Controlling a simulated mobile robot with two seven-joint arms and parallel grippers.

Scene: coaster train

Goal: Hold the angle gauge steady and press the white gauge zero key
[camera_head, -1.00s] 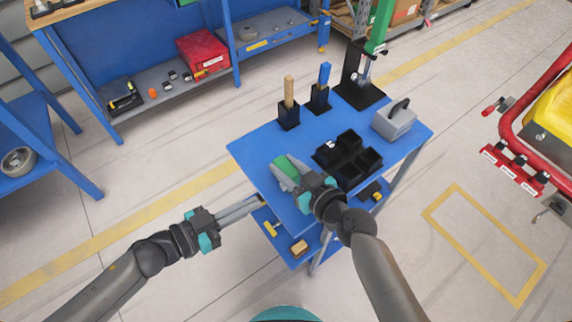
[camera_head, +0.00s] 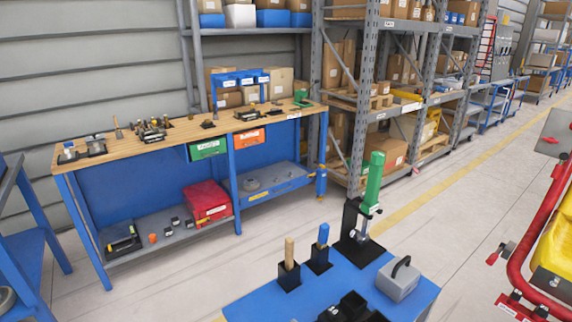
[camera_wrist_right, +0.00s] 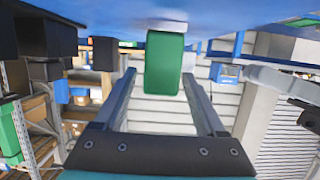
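In the right wrist view a green block (camera_wrist_right: 164,66) with a pale base (camera_wrist_right: 167,24) sits against the blue tabletop; it looks like the angle gauge. My right gripper (camera_wrist_right: 160,82) is open, with one finger on either side of the green block. I cannot tell whether the fingers touch it. No white zero key can be made out. A grey bar (camera_wrist_right: 275,80) at the right of the wrist view looks like part of my left gripper; its opening cannot be judged. Neither gripper nor the gauge shows in the head view.
The blue table (camera_head: 262,304) carries two black holders with a wooden (camera_head: 289,252) and a blue handle (camera_head: 323,236), a green-topped stand (camera_head: 374,182), a grey case (camera_head: 399,280) and a black tray (camera_head: 352,307). A workbench (camera_head: 85,152) stands behind.

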